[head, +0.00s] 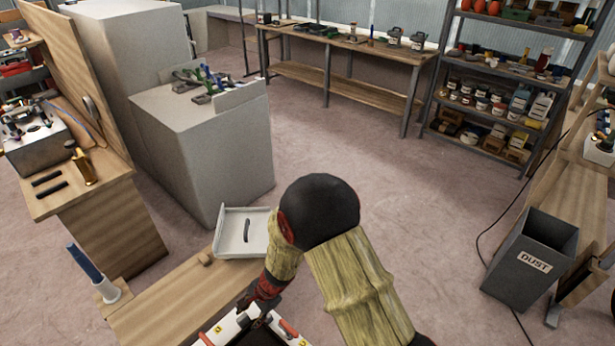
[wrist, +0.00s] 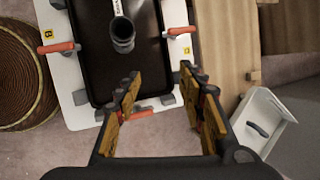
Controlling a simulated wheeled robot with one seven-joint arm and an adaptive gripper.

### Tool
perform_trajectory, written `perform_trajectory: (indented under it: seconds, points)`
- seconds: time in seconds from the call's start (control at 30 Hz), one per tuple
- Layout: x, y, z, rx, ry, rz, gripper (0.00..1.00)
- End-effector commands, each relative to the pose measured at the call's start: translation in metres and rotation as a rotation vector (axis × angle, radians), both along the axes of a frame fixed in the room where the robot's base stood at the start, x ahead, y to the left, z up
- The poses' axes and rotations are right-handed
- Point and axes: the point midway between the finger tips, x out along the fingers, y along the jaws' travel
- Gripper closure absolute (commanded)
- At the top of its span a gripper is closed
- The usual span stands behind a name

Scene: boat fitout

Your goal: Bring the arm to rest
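My gripper (wrist: 160,85) is open and empty in the wrist view, its two yellow-padded fingers well apart. Below it is a white fixture (wrist: 60,75) with orange-handled clamps, holding a black panel (wrist: 88,30). A dark round tube (wrist: 122,36) stands up from the panel, ahead of the fingertips and apart from them. In the head view my arm, in a tan sleeve with a black joint cover, bends down to the gripper (head: 262,306) over the fixture (head: 232,328) at the bottom edge. The arm hides part of the fixture.
A blue-handled tool (head: 86,264) stands in a holder at left. A dust bin (head: 510,283) stands right. A coiled round thing (wrist: 22,75) lies beside the fixture. The middle floor is clear.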

Motion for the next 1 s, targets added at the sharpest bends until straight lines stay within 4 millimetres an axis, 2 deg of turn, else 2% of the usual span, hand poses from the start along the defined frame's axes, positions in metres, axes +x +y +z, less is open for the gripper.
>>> perform_trajectory:
  seconds: [0.03,0.1,0.27,0.4,0.7,1.0]
  points:
    - [-0.003,-0.007,0.028,0.016,-0.020,0.075,0.60]
    - [-0.012,-0.018,0.059,0.030,-0.043,0.183,0.60]
    - [-0.035,-0.054,0.123,0.032,-0.093,0.399,0.60]
    - [-0.054,-0.092,0.171,0.009,-0.141,0.557,0.60]
    - [-0.095,-0.186,0.253,-0.111,-0.241,0.806,0.60]
    - [-0.131,-0.277,0.316,-0.294,-0.349,0.911,0.60]
